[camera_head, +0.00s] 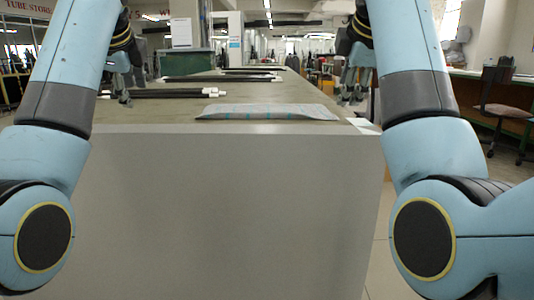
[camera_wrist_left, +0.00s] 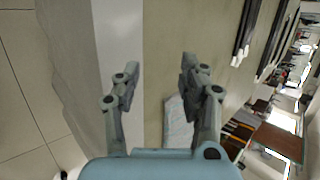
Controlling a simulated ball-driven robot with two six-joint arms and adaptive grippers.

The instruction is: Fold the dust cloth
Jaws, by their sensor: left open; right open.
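The dust cloth (camera_head: 266,112), pale grey-blue with faint lines, lies near the front edge of the table in the head view. I see it at a low angle and cannot tell whether it has one layer or more. Part of it shows between my fingers in the left wrist view (camera_wrist_left: 176,122). My left gripper (camera_head: 124,98) is open and empty, left of the cloth. Its two fingers stand wide apart in the wrist view (camera_wrist_left: 159,68). My right gripper (camera_head: 351,95) is open, to the right of the cloth and apart from it.
The long table (camera_head: 150,118) runs away from me. Black rods with white ends (camera_head: 160,93) lie left behind the cloth, and more rods (camera_head: 222,78) lie further back. A white sheet (camera_head: 362,125) lies at the front right corner. A green bin (camera_head: 186,63) stands beyond at left.

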